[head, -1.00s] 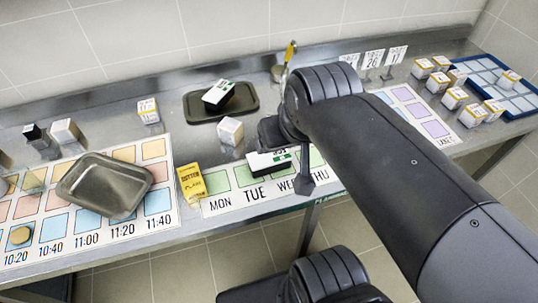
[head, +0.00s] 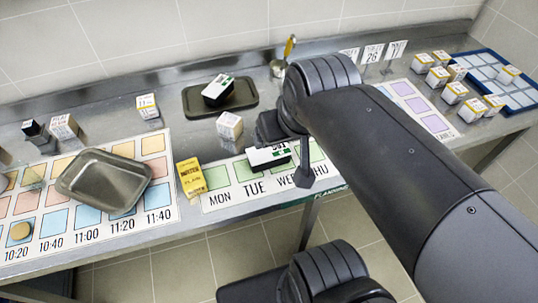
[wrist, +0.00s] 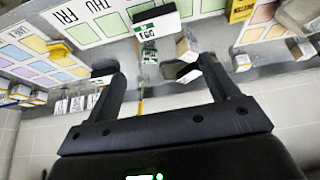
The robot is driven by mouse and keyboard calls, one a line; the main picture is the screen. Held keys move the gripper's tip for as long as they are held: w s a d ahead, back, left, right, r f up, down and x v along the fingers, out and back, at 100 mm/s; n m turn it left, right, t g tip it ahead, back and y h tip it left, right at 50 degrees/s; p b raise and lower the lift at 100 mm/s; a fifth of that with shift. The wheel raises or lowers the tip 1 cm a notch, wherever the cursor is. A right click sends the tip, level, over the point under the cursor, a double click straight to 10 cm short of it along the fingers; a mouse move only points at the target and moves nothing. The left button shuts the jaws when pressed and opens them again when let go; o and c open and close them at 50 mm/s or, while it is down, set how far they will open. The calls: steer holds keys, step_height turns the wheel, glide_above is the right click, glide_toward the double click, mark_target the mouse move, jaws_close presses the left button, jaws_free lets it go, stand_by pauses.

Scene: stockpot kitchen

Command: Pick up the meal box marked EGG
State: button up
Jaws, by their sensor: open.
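A black and white meal box with a green mark (head: 268,157) lies on the weekday mat around TUE and WED. Its short label looks like EGG but is too small to read surely; in the wrist view the box (wrist: 155,22) lies beyond my fingertips with its label upside down. A similar black and white box (head: 218,90) lies on a dark tray (head: 247,99) behind it; its marking is not readable. My gripper (wrist: 158,76) is open, its two fingers apart with nothing held. In the head view my arm partly hides it, close to the mat box.
A yellow butter box (head: 190,178) stands left of MON and a white carton (head: 229,126) stands behind the mat. A metal tray (head: 104,184) lies over the time mat. Several cartons and a blue tray (head: 510,112) are at the right.

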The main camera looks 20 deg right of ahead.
steer(key=w+f+n+g, duration=0.35)
steer(key=w+n, duration=0.25)
steer(key=n, duration=0.2)
steer(key=n+g, duration=0.2)
steer(key=n, duration=0.8)
glide_toward(269, 150)
steer(key=shift+s+a, duration=0.1)
steer(key=shift+s, duration=0.25)
steer(key=shift+w+f, duration=0.15)
steer(key=shift+f, duration=0.15)
step_height(269, 150, down, 11)
steer(key=shift+w+r, duration=0.15)
steer(key=shift+c, duration=0.6)
steer(key=c, duration=1.1)
steer(key=shift+r, duration=0.1)
steer(key=shift+c, duration=0.2)
